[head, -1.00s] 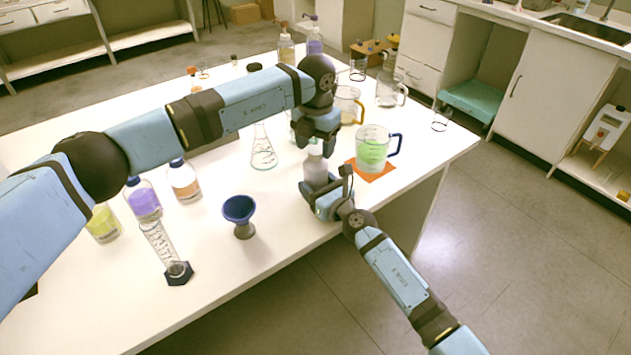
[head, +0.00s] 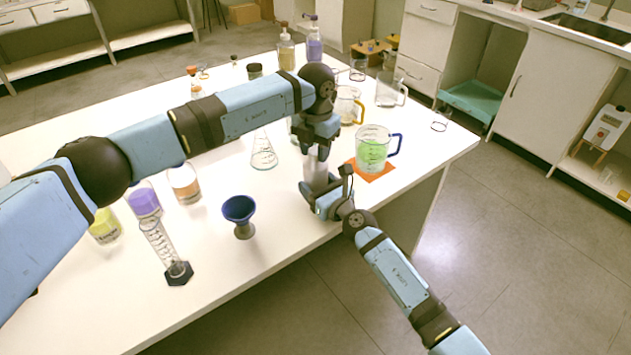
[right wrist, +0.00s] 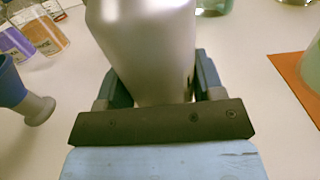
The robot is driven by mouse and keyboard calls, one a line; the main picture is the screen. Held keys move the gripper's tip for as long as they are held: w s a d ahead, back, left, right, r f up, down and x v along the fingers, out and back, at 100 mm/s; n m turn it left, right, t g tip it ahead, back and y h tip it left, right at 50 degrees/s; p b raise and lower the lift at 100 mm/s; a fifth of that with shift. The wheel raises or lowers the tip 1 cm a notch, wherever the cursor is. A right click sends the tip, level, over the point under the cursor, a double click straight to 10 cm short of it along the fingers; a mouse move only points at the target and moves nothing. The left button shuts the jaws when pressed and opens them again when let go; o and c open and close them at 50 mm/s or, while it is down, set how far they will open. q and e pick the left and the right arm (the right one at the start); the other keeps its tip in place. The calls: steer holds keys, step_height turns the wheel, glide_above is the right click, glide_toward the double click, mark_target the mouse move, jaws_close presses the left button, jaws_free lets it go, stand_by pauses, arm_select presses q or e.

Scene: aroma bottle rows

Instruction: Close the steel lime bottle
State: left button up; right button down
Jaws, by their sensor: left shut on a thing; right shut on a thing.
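The steel bottle (head: 317,173) stands upright near the table's front edge. Its smooth silver body (right wrist: 145,45) fills the upper middle of the right wrist view. My right gripper (head: 325,192) is shut around its lower body; its fingers (right wrist: 152,88) press on both sides. My left gripper (head: 311,148) is directly above the bottle, pointing down at its top. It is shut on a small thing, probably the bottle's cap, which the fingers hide. The bottle's neck and mouth are hidden too, so I cannot tell how the cap sits on them.
A glass jug with green liquid (head: 372,152) stands on an orange mat (head: 379,174) just right of the bottle. A conical flask (head: 263,154) and a blue funnel cup (head: 239,210) stand to the left. The table's front edge is close.

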arm_select(q)
steer(key=o, duration=1.1)
step_height(320, 180, up, 12)
steer(key=shift+r, duration=0.1)
arm_select(e)
steer(key=shift+c, duration=0.8)
jaws_free()
arm_select(q)
step_height(320, 180, up, 2)
steer(key=shift+r+p, duration=0.15)
steer(key=shift+p, duration=1.1)
arm_select(e)
steer(key=v, duration=1.4)
